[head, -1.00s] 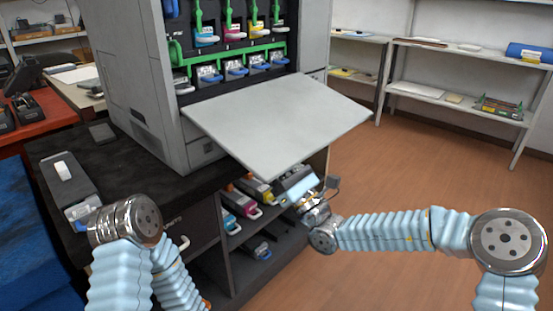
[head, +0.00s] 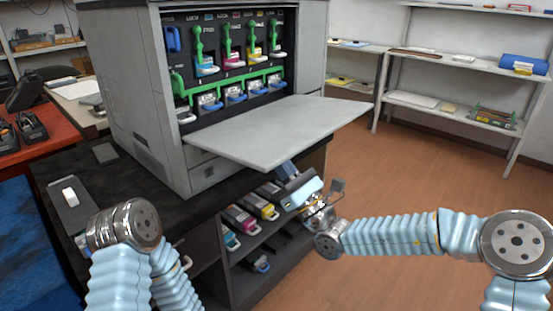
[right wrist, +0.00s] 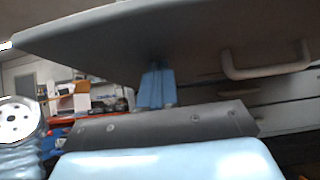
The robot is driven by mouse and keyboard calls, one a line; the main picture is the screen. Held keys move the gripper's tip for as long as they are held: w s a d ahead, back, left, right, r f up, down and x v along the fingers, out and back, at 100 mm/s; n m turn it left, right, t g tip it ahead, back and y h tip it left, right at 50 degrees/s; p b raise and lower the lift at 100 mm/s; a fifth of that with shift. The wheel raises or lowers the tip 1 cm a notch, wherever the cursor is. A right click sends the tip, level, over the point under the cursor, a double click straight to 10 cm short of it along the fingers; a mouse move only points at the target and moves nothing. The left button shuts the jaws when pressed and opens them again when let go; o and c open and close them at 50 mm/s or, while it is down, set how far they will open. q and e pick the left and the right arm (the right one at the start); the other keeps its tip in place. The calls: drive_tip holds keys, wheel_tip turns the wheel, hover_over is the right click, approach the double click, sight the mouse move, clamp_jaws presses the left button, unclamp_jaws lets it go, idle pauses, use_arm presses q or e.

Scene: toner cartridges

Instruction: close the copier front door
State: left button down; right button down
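The copier's front door (head: 280,130) is a pale grey panel, folded down and sticking out roughly level from the copier (head: 150,100). In the right wrist view the door's dark underside (right wrist: 110,50) spans the top, with a bar handle (right wrist: 265,72) at the right. My right gripper (head: 287,168) is under the door near its outer edge, pointing up. Its blue fingers (right wrist: 156,85) look shut together, with nothing between them, and their tips appear to meet the underside; exact contact is hard to tell. My left gripper is out of view; only its arm shows.
Inside the copier are several coloured toner cartridges (head: 232,55) with green levers. A cabinet shelf below holds more cartridges (head: 240,218). A black-grey cartridge (head: 70,200) lies on the dark cabinet top (head: 110,180) at left. The floor (head: 420,170) at right is clear.

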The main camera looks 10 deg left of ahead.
sight(274, 140)
drive_tip(key=r, duration=0.4)
drive_tip(key=a+r, duration=0.1)
drive_tip(key=r, duration=0.1)
drive_tip(key=shift+w+r, duration=0.1)
drive_tip(key=shift+w, duration=0.2)
drive_tip(key=shift+r, duration=0.1)
drive_tip(key=r, duration=0.2)
drive_tip(key=w+a+r, duration=0.1)
drive_tip(key=r, duration=0.1)
drive_tip(key=a+r, duration=0.1)
drive_tip(key=shift+w+a+r, duration=0.1)
drive_tip(key=shift+w+r, duration=0.2)
drive_tip(key=shift+r, duration=0.1)
drive_tip(key=x, duration=0.6)
drive_tip(key=shift+r, duration=0.35)
